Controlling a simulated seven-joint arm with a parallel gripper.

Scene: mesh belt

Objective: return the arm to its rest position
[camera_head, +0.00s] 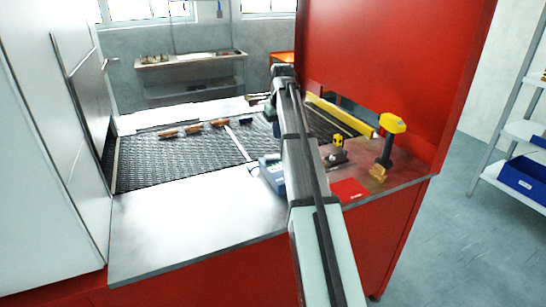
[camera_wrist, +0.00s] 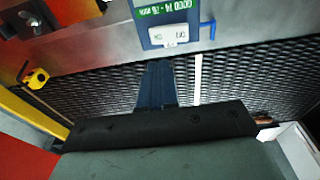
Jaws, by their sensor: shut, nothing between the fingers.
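My gripper (camera_wrist: 156,78) shows in the wrist view as narrow dark blue fingers, shut and empty. The fingers are over the dark mesh belt (camera_wrist: 240,80). My fingers are not clear in the head view.
Several brown pieces (camera_head: 193,129) lie on the belt. The blue device (camera_head: 272,172) stands beside my arm. A yellow-topped tool (camera_head: 388,135) and a small yellow-black item (camera_head: 337,150) stand right. A red housing (camera_head: 400,60) rises behind. The front metal table (camera_head: 180,240) is bare.

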